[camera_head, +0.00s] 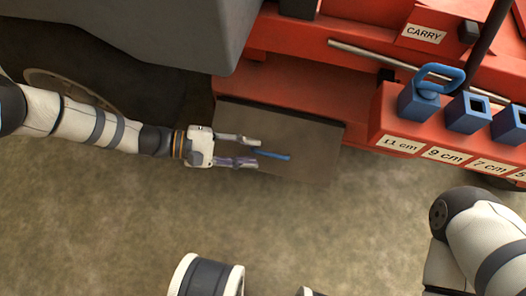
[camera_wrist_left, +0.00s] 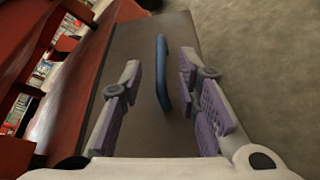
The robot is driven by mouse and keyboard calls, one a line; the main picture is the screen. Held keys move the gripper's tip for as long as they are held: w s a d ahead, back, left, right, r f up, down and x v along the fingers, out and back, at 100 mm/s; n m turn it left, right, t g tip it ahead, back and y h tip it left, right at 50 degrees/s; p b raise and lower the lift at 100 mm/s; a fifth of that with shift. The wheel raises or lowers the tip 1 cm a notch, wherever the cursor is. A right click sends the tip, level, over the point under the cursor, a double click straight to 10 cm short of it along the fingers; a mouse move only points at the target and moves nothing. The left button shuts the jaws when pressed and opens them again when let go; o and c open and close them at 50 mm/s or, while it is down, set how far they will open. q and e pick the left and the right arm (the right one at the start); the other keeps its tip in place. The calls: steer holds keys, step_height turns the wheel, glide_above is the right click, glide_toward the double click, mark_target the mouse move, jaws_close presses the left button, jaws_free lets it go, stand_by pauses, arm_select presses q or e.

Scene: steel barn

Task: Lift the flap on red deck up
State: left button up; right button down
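The flap (camera_head: 305,135) is a flat grey-brown panel beside the red deck (camera_head: 290,85), along the deck's near edge in the head view. A blue bar handle (camera_head: 272,154) is on the flap. My left gripper (camera_head: 258,153) is open over the flap, with its fingers on either side of the handle's near end. In the left wrist view the handle (camera_wrist_left: 162,75) stands between the two spread finger pads, apart from both, with the flap (camera_wrist_left: 135,50) behind. My right gripper is not in view; only part of my right arm shows at the lower right.
A red rack at the right holds several blue square sockets (camera_head: 468,112) above labels marked in cm. A metal rod (camera_head: 380,58) and a CARRY label (camera_head: 423,33) are behind it. A dark grey body (camera_head: 165,30) stands at the upper left. The concrete floor (camera_head: 330,220) below the flap is clear.

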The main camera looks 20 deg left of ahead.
mark_target(264, 153)
arm_select(q)
steer(key=x, duration=0.4)
steer(key=shift+b, duration=0.35)
jaws_close()
